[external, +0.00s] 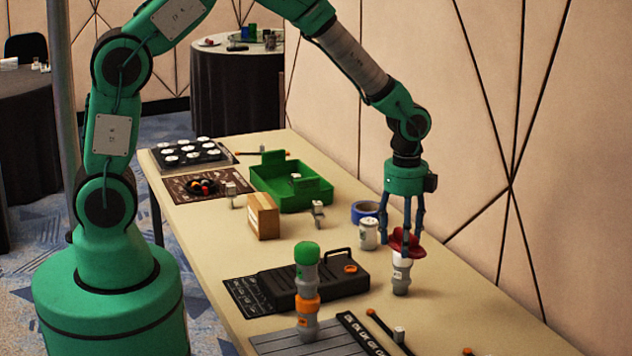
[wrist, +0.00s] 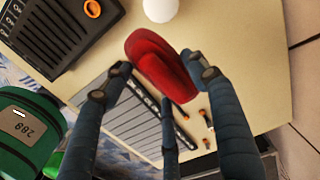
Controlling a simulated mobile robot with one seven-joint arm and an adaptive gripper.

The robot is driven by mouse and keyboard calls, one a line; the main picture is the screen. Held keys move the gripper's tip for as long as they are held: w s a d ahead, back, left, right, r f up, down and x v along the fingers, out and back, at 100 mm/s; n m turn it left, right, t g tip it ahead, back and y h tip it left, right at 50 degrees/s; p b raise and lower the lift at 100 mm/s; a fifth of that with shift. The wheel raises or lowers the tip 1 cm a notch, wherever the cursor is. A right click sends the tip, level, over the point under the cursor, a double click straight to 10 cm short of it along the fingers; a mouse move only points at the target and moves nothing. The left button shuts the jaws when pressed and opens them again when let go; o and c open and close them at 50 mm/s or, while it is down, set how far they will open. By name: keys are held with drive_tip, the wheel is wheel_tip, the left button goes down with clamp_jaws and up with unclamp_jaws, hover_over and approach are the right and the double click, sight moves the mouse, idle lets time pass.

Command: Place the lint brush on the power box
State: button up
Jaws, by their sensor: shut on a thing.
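The lint brush, a dark red rounded piece (external: 408,246), is held between the fingers of my gripper (external: 403,232) above the right part of the table. In the wrist view the red brush (wrist: 160,62) lies across the space between the blue-grey fingers (wrist: 155,85). In the external view it overlaps the top of a grey and white cylinder (external: 402,277); I cannot tell whether they touch. The power box appears to be the dark box with a handle and an orange ring (external: 318,285), lying to the left of my gripper; it also shows in the wrist view (wrist: 62,35).
A stacked column with a green top (external: 306,285) stands in front of the dark box. A blue tape roll (external: 364,211) and a white can (external: 368,234) stand behind. A wall borders the right.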

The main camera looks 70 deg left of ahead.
drive_tip(key=s+a+m, duration=0.1)
drive_tip(key=s+a, duration=0.4)
drive_tip(key=s, duration=0.5)
drive_tip(key=s+a+f, duration=0.1)
drive_tip(key=s+a, duration=0.4)
drive_tip(key=s, duration=0.6)
drive_tip(key=s+a+m, duration=0.1)
drive_tip(key=s+a, duration=0.3)
drive_tip(key=s, duration=0.6)
drive_tip(key=shift+s+a+f+p, duration=0.1)
drive_tip(key=shift+s+f+p, duration=0.05)
drive_tip(key=shift+f, duration=1.2)
drive_tip(key=shift+s+a+f+p, duration=0.1)
drive_tip(key=shift+s+f+p, duration=0.05)
drive_tip(key=shift+f, duration=1.15)
drive_tip(key=w+a+b, duration=0.1)
drive_tip(key=w, duration=0.4)
drive_tip(key=w+a+f+b, duration=0.1)
drive_tip(key=w, duration=0.4)
drive_tip(key=w+b, duration=0.1)
drive_tip(key=w, duration=0.4)
drive_tip(key=shift+w+a+f, duration=0.2)
drive_tip(key=shift+w+a, duration=0.15)
drive_tip(key=shift+a, duration=0.05)
drive_tip(key=shift+f, duration=0.1)
drive_tip(key=shift+f+b, duration=0.55)
drive_tip(key=shift+f, duration=1.15)
